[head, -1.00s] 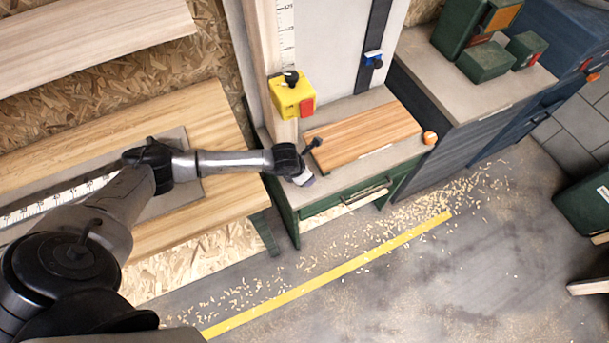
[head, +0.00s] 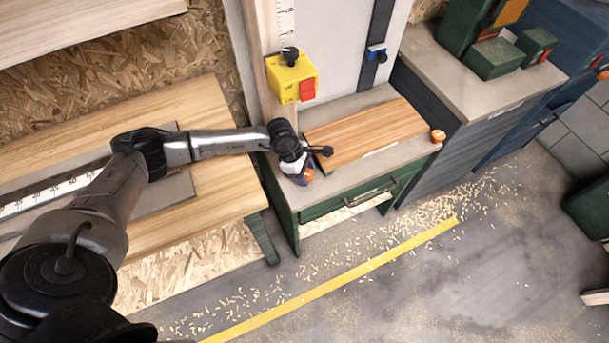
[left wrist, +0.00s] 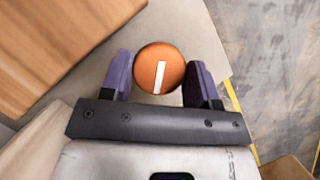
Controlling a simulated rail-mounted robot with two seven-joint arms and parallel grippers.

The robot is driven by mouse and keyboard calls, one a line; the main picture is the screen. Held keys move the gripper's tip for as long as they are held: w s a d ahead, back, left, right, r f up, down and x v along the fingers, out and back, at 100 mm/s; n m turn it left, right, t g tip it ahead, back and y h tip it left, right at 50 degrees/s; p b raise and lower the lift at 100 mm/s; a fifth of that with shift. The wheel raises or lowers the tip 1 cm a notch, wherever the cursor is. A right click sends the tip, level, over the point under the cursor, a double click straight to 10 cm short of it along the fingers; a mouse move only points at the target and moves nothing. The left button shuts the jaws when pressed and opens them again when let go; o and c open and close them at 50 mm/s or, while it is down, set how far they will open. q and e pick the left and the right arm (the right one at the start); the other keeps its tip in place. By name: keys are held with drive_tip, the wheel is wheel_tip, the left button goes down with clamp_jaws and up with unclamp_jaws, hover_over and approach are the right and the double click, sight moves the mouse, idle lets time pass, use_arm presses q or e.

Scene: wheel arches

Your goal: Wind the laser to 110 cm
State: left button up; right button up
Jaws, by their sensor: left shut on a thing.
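The yellow box (head: 292,78) with a red button and a black knob sits on a wooden post beside a vertical scale (head: 286,22); I take it for the laser carriage. The scale's numbers are too small to read against it. My left gripper (head: 302,174) is at the front left corner of the grey bench top. In the left wrist view the two purple fingers of my left gripper (left wrist: 162,82) are shut on either side of a round orange knob (left wrist: 159,67) with a white line. The knob's grip edges are partly hidden. My right gripper is out of view.
A wooden board (head: 365,135) lies on the bench top beside the gripper. A second orange knob (head: 437,136) is at the bench's right front corner. A blue clamp (head: 376,54) sits on a dark strip behind. A wooden table (head: 215,150) stands left.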

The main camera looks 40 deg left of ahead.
use_arm(q)
drive_tip(key=shift+w+f+m+g+b, duration=0.1)
drive_tip(key=shift+m+g+b, duration=0.3)
drive_tip(key=shift+m+b, duration=0.55)
drive_tip(key=shift+m, duration=0.45)
drive_tip(key=o, duration=0.7)
drive_tip(key=shift+c, duration=0.2)
